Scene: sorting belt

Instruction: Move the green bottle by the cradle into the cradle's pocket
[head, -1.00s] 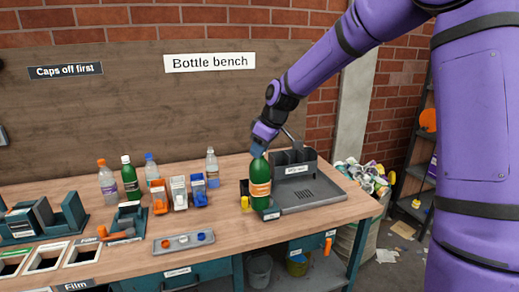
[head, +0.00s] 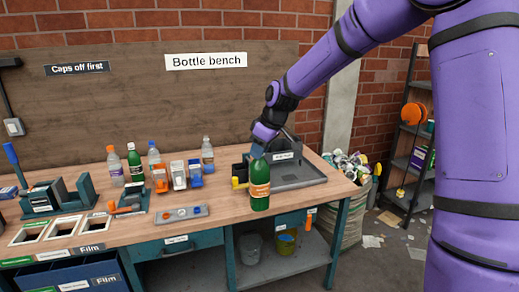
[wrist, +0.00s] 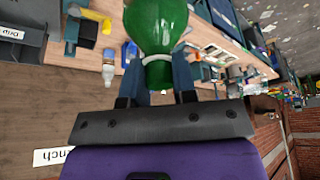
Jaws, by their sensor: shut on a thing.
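My gripper (head: 258,153) is shut on the neck of a green bottle (head: 260,185) with an orange label. The bottle hangs upright near the bench's front edge; whether its base touches anything I cannot tell. In the wrist view the green bottle (wrist: 157,25) fills the space between the fingers (wrist: 158,78). A dark block with a yellow part (head: 237,182), which looks like the cradle, is just left of and behind the bottle. It also shows in the wrist view (wrist: 92,22), apart from the bottle. Its pocket is not clearly visible.
A grey drip tray with a dark rack (head: 300,181) lies right of the bottle. Another green bottle (head: 135,167) stands among clear bottles at the back left. Coloured holders (head: 178,176) and a small cap tray (head: 181,213) are left. Bare bench lies between.

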